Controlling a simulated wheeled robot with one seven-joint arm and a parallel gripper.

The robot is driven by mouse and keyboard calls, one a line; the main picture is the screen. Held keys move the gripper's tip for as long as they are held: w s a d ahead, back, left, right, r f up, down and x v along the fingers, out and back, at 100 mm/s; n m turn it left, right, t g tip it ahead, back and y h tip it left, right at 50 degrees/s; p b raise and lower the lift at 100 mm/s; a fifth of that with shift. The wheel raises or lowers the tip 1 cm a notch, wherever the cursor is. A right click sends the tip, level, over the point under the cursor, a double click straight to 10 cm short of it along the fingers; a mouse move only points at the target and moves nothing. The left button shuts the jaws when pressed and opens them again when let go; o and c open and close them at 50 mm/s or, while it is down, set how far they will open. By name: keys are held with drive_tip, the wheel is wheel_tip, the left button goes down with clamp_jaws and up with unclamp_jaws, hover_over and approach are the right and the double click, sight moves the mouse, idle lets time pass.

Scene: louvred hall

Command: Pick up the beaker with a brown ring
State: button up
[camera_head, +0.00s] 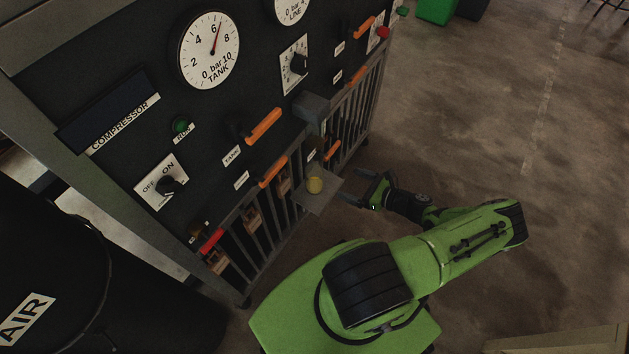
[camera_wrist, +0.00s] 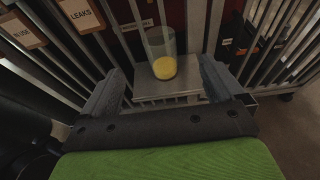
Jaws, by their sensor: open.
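A clear beaker (camera_head: 315,184) with yellow contents in its lower part stands upright on a small grey shelf (camera_head: 308,204) at the front of the compressor panel. The beaker (camera_wrist: 162,58) shows larger in the wrist view, on the shelf (camera_wrist: 180,87) near the bars. I cannot make out a brown ring on it. My gripper (camera_head: 357,192) is open and empty, to the right of the beaker and shelf in the head view. In the wrist view its two fingers (camera_wrist: 160,85) spread to either side of the beaker, which appears beyond the fingertips and apart from them.
The black compressor panel (camera_head: 110,85) carries gauges, knobs and orange-handled levers close above the shelf. Vertical bars (camera_head: 285,195) stand behind the shelf. A grey block (camera_head: 311,108) juts out above the beaker. A black AIR tank (camera_head: 60,250) is at left. Floor (camera_head: 490,110) on the right is clear.

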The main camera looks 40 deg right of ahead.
sight(307, 169)
drive_tip(key=b+x, duration=0.2)
drive_tip(key=x, duration=0.5)
drive_tip(key=b+x, duration=0.1)
drive_tip(key=x, duration=0.7)
drive_tip(key=shift+a+f+b, duration=0.1)
drive_tip(key=shift+f+b, duration=0.15)
drive_tip(key=shift+b, duration=0.15)
drive_tip(key=shift+s+r, duration=0.1)
drive_tip(key=c, duration=1.5)
drive_tip(key=shift+r+p, duration=1.2)
drive_tip(key=shift+r, duration=0.85)
drive_tip(key=shift+c, duration=0.2)
drive_tip(key=s+d, duration=0.3)
drive_tip(key=s, duration=0.5)
drive_tip(key=s+d+p, duration=0.1)
drive_tip(key=s+d, duration=0.2)
drive_tip(key=s, duration=0.6)
drive_tip(key=shift+f, duration=0.3)
